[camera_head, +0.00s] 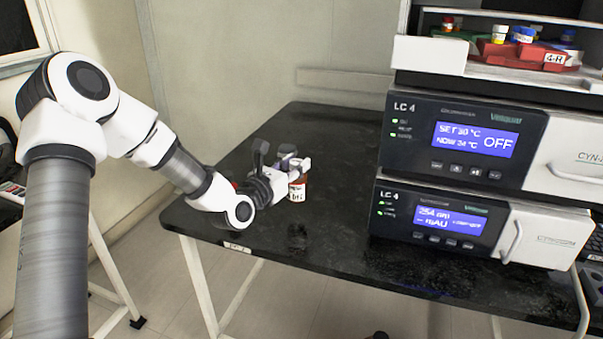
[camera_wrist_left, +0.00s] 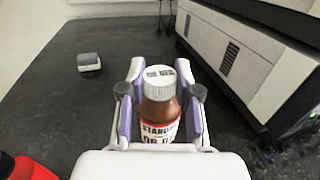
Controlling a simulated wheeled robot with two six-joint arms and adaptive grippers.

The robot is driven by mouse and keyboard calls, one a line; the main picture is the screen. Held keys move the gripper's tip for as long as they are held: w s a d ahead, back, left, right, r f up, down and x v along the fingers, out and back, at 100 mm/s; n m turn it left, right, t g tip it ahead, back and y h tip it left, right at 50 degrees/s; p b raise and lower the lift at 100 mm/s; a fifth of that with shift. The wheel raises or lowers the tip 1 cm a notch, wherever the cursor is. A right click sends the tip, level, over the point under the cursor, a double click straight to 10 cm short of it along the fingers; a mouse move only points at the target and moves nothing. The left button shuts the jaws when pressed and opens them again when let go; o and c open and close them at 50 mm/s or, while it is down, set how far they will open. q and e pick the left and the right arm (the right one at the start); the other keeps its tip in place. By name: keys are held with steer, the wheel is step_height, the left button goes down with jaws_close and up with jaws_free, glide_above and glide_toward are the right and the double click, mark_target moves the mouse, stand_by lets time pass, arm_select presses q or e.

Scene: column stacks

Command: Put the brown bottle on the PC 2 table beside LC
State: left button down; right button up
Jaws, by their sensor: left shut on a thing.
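The brown bottle (camera_head: 298,190) has a white cap and a white label and is upright over the black table (camera_head: 335,235), left of the LC stack (camera_head: 455,140). My left gripper (camera_head: 285,178) is shut on it. In the left wrist view the bottle (camera_wrist_left: 160,108) sits between the two fingers of my left gripper (camera_wrist_left: 160,100). Its lower part is hidden there, and I cannot tell whether its base touches the table. A small label (camera_head: 237,247) is on the table's front edge. My right gripper is not in view.
A small grey item (camera_wrist_left: 88,62) lies on the table in the left wrist view. A red thing (camera_wrist_left: 28,168) shows at its lower left corner. A tray with red racks and small bottles (camera_head: 515,50) tops the LC stack. The table front is clear.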

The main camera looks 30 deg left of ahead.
mark_target(290, 187)
arm_select(q)
steer(key=f, duration=0.4)
steer(key=shift+w+f+b, duration=0.25)
steer(key=shift+f+b, duration=0.05)
steer(key=shift+f, duration=0.25)
steer(key=c, duration=0.8)
jaws_free()
